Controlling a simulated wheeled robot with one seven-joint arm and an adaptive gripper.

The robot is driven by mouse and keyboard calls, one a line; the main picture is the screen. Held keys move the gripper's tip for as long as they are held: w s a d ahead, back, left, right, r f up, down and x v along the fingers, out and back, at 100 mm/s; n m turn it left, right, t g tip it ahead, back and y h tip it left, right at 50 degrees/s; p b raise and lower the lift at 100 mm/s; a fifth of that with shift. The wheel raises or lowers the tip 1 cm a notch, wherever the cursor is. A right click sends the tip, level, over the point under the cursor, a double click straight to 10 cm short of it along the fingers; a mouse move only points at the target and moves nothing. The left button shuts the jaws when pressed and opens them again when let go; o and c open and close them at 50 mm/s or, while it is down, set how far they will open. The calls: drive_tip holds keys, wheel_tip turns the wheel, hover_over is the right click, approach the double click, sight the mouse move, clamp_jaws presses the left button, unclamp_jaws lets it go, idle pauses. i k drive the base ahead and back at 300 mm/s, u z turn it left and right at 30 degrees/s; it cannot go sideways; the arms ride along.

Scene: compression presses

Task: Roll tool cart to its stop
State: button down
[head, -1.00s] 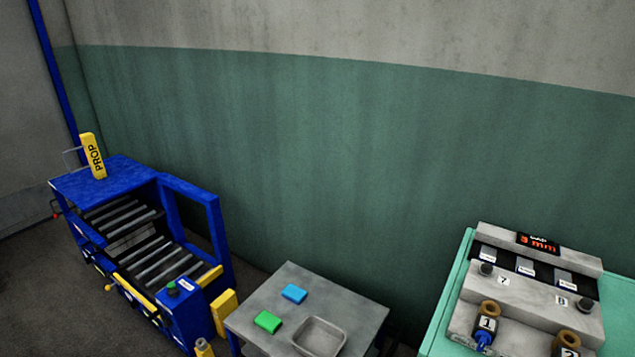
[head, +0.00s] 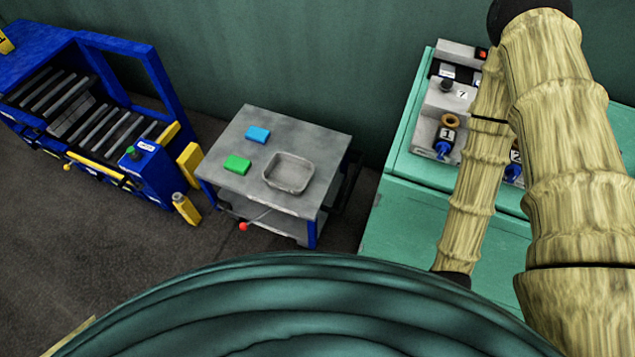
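The tool cart (head: 320,135) is a grey-topped cart with blue legs. It stands in the middle of the head view, between the blue machine and the green bench. A blue block (head: 258,134), a green block (head: 237,165) and a shallow grey tray (head: 289,173) rest on its top. A thin lever with a red knob (head: 243,226) sticks out at its front, low down. My arm crosses the right side of the view, in front of the green bench. My gripper cannot be made out. The cart's far wheels and any stop are hidden or not distinguishable.
A blue roller machine (head: 130,65) with yellow guards stands at the left. A small yellow bottle-like item (head: 186,208) stands beside its front. A green bench (head: 395,222) with numbered controls is at the right.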

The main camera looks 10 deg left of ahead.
sight(303, 217)
drive_tip(key=z, duration=1.55)
drive_tip(key=k, duration=0.95)
drive_tip(key=u, duration=1.6)
